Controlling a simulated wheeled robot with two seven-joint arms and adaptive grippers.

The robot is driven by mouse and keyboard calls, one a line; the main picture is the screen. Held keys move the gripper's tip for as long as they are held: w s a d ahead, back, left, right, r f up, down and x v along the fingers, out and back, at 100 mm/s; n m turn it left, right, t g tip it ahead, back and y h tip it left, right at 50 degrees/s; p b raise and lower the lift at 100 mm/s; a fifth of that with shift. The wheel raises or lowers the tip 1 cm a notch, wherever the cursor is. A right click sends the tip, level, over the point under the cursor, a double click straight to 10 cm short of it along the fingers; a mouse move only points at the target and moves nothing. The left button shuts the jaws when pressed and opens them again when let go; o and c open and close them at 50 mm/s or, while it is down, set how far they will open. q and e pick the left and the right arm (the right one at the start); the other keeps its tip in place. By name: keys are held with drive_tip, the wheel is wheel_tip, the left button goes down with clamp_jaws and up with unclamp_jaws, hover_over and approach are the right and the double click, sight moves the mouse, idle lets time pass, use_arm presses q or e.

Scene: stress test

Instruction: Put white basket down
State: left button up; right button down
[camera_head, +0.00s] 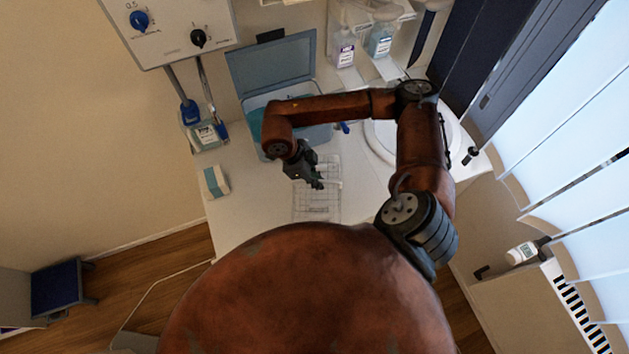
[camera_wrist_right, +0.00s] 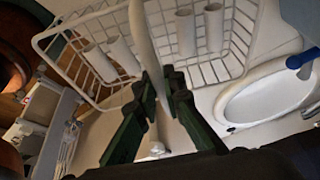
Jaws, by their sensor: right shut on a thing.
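The white wire basket (camera_head: 317,207) shows in the head view over the white counter (camera_head: 245,222), below and partly behind my right gripper (camera_head: 317,182). In the right wrist view the basket (camera_wrist_right: 240,42) fills the top, with several white tubes (camera_wrist_right: 185,33) standing in it. The fingers of my right gripper (camera_wrist_right: 165,80) are shut on its white handle (camera_wrist_right: 143,40). I cannot tell whether the basket's bottom touches the counter. My left gripper is not in view.
A blue-grey box with its lid open (camera_head: 270,65) stands at the back of the counter. A round white basin (camera_head: 382,140) is to the right, partly behind my arm. A small white-and-teal pack (camera_head: 216,181) lies at the left edge. The front left counter is clear.

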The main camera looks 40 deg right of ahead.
drive_tip(key=w+f, duration=0.2)
drive_tip(key=f, duration=0.1)
drive_tip(key=shift+w+d+f, duration=0.15)
drive_tip(key=shift+w+d, duration=0.05)
drive_tip(key=shift+d, duration=0.2)
wheel_tip(320, 180, down, 3)
drive_tip(key=shift+r+p, duration=0.1)
drive_tip(key=shift+p, duration=0.35)
drive_tip(key=c, duration=2)
unclamp_jaws()
drive_tip(key=shift+c, duration=0.2)
